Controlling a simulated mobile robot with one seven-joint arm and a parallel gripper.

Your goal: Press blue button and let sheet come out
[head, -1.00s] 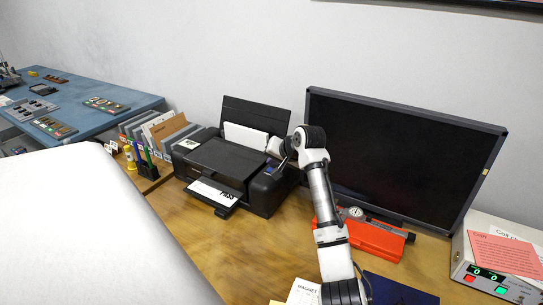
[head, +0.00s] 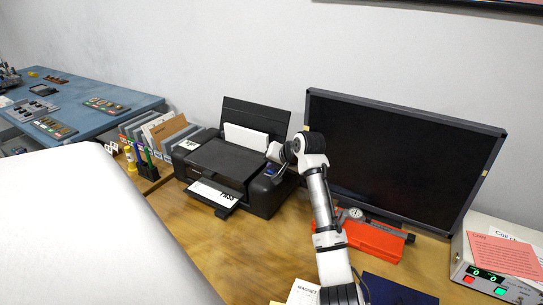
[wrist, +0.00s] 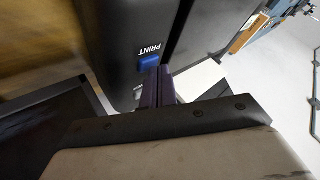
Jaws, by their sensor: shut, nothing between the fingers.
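The black printer (head: 228,156) stands on the wooden desk. A white sheet (head: 212,193) with the printed word PASS lies on its front tray. In the wrist view, a blue button (wrist: 150,61) sits beside the word PRINT on the black panel (wrist: 130,28). My gripper (wrist: 158,72) is shut and empty. Its fingertips are right by the blue button and overlap its lower edge in the picture; I cannot tell whether they touch it. In the head view, my gripper (head: 272,172) is over the printer's right side, and the button is not clearly seen there.
A dark monitor (head: 395,155) stands right of the printer, close behind my arm. An orange case (head: 365,240) lies in front of it. File holders (head: 160,130) and a pen cup (head: 147,170) stand left of the printer.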

